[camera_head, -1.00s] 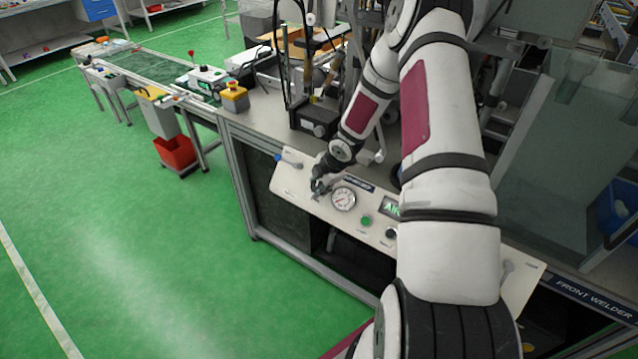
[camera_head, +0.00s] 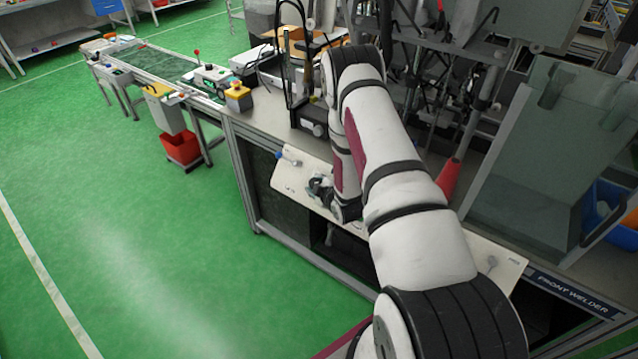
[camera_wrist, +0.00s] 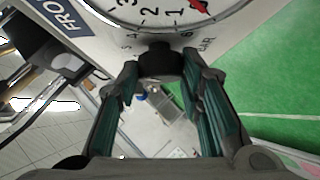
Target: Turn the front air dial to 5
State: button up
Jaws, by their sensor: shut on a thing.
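The front air dial is a small dark knob (camera_wrist: 160,58) on the pale control panel (camera_head: 284,178). In the wrist view it stands just beside a round white pressure gauge (camera_wrist: 150,12) with a red needle close to the 1. My gripper (camera_wrist: 162,72) has one finger on each side of the knob and is shut on it. Small printed marks surround the knob, but its pointer and exact setting cannot be made out. In the head view my gripper (camera_head: 320,188) is at the panel's left part, and my arm hides the gauge and the panel's middle.
A clear guard (camera_head: 530,150) and a red cone (camera_head: 449,178) stand to the right of my arm. Green floor left of the bench is free.

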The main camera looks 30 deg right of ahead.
jog(key=m+h, duration=0.1)
jog(key=m+t+h+p, duration=0.1)
jog(key=m+h, duration=0.1)
jog(key=m, duration=0.1)
jog(key=shift+s+a+f+t, duration=0.15)
jog(key=shift+a+f+t, duration=0.15)
jog(key=shift+f+t, duration=0.1)
jog(key=shift+m+t+h+p, duration=0.3)
jog(key=shift+m+h+p, duration=0.2)
jog(key=shift+m+h, duration=1)
jog(key=shift+w+a+m, duration=0.1)
jog(key=shift+w+m, duration=0.1)
jog(key=shift+m, duration=0.2)
jog(key=o, duration=1.1)
jog(key=shift+o, duration=0.2)
jog(key=v, duration=1.2)
